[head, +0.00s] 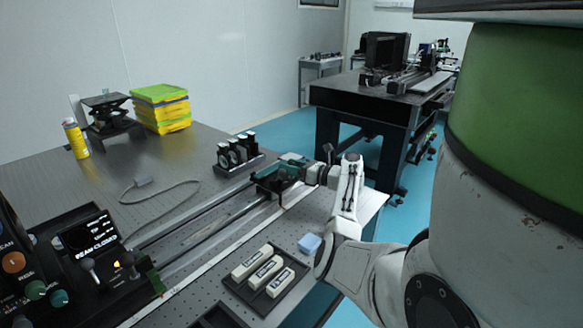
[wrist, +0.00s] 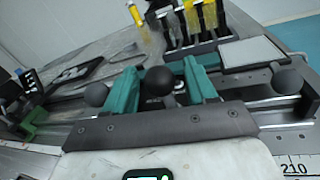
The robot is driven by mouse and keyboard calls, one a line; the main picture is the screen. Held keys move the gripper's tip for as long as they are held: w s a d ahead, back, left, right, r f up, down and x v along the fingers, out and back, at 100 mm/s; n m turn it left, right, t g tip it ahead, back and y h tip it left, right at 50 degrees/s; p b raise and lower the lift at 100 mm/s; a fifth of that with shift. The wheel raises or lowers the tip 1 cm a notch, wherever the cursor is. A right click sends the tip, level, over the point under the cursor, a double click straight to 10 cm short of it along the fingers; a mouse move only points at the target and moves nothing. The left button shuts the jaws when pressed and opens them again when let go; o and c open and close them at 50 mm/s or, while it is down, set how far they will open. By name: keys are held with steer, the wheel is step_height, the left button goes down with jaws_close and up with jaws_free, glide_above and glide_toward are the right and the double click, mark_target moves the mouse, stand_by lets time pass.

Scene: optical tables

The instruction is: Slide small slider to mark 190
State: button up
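My gripper shows in the head view (head: 290,162) at the far right end of the rail, over a dark carriage (head: 270,182), the small slider as far as I can tell. In the wrist view, the two teal fingers of my gripper (wrist: 160,88) stand apart on either side of a black ball knob (wrist: 157,82). A narrow gap shows beside the knob, so the fingers look open around it. A white scale (wrist: 293,168) with the number 210 shows at the lower right. Mark 190 is not readable.
The rail (head: 190,215) runs toward a control box (head: 88,236) at the lower left. Optic mounts (head: 238,153) stand behind it. A black tray (head: 240,287) with white blocks and a blue block (head: 309,243) lie in front. A loose cable (head: 160,196) lies behind the rail.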

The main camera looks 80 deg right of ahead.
steer(key=v, duration=1)
steer(key=shift+s+p, duration=0.3)
steer(key=shift+s, duration=0.1)
steer(key=shift+a, duration=0.15)
